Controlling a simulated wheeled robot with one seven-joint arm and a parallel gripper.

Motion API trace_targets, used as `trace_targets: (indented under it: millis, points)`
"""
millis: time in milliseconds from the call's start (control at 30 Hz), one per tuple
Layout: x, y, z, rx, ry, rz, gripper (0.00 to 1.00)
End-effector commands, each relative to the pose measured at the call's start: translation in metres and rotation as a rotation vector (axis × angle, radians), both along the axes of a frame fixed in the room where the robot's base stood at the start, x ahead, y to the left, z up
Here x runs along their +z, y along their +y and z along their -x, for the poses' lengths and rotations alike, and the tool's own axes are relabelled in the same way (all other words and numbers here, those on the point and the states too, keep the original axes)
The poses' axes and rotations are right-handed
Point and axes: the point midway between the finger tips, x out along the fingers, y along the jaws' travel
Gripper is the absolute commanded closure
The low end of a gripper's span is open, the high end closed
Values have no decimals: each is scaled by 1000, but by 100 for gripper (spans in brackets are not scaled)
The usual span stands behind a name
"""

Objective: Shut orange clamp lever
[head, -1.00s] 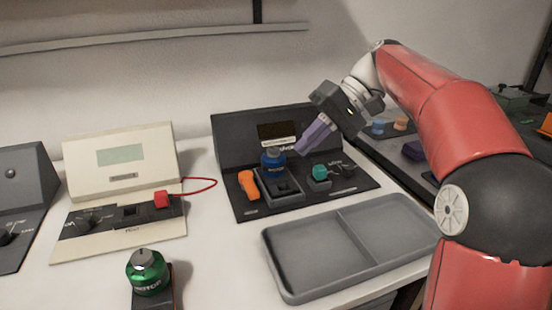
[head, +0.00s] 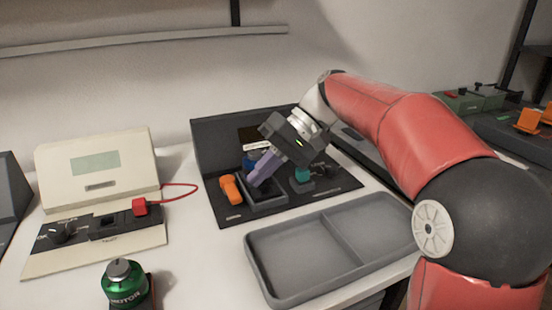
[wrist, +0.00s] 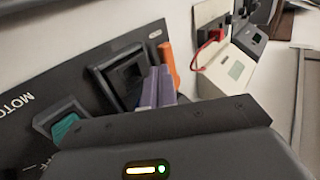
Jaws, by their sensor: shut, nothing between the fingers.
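The orange clamp lever (head: 231,189) stands at the left of the socket on the dark motor station (head: 222,150). It also shows in the wrist view (wrist: 168,62), just beyond my fingers. My gripper (head: 257,183) has purple fingers, shut and empty, pointing down over the socket frame (head: 268,206) to the right of the lever. In the wrist view the fingertips (wrist: 158,72) appear close to the lever; I cannot tell whether they touch it. The blue part at the socket (head: 250,162) is mostly hidden behind my fingers in the head view.
An empty grey two-part tray (head: 300,255) lies in front. A cream station (head: 98,175) with a red plug (head: 140,206) stands left, and a green motor (head: 124,287) stands at the front.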

Motion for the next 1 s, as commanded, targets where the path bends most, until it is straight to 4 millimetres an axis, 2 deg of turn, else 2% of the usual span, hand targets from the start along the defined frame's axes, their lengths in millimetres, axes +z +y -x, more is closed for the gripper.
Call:
trace_targets:
  millis: [200, 1000]
  points:
    - [-13, 12, 6, 0, 1, 1, 100]
    - [-14, 15, 10, -67, 0, 0, 100]
